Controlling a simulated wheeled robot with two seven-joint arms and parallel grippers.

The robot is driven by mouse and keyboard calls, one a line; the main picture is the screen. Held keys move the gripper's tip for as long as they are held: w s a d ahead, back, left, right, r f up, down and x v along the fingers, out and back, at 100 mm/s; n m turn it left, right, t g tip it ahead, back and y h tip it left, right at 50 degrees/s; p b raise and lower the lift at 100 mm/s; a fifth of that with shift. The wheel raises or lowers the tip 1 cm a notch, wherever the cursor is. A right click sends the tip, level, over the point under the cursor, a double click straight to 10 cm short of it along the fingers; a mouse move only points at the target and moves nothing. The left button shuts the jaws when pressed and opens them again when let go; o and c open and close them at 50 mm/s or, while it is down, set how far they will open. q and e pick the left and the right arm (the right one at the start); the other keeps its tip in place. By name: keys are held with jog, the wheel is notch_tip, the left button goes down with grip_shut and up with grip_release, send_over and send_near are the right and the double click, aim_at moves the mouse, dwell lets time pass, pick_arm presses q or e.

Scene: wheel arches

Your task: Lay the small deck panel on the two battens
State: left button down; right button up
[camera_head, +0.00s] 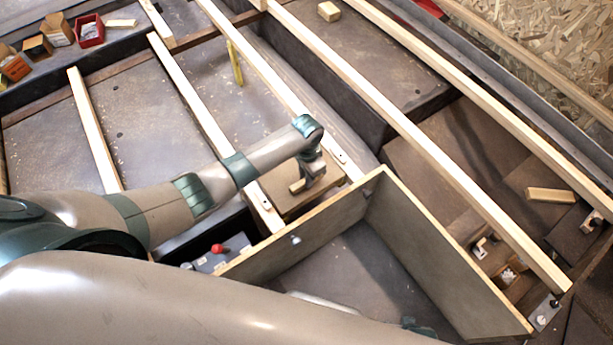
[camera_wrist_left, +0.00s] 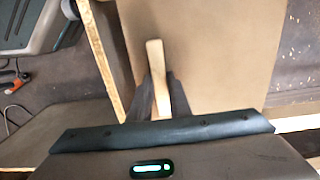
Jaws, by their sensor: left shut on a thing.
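The small deck panel (camera_head: 291,204) is a brown board at the near ends of two pale battens, the left batten (camera_head: 205,115) and the right batten (camera_head: 268,75). My left gripper (camera_head: 308,182) is above the panel, shut on its pale wooden grip bar. In the left wrist view the fingers (camera_wrist_left: 156,98) straddle this bar (camera_wrist_left: 155,65), with the panel (camera_wrist_left: 225,45) spread behind it. I cannot tell whether the panel touches both battens. My right gripper does not show.
An open wooden box frame (camera_head: 330,225) stands close to the panel on the right. A red-knobbed fitting (camera_head: 217,248) sits at the lower left. Further battens (camera_head: 95,130) cross the floor. Small boxes and a red bin (camera_head: 90,31) stand at the upper left.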

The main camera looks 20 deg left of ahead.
pick_arm(q)
jog(key=shift+p, duration=0.4)
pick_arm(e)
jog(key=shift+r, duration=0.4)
pick_arm(q)
jog(key=c, duration=1.6)
grip_release()
jog(key=shift+o, duration=0.2)
jog(key=shift+s, duration=0.1)
jog(key=shift+a, duration=0.1)
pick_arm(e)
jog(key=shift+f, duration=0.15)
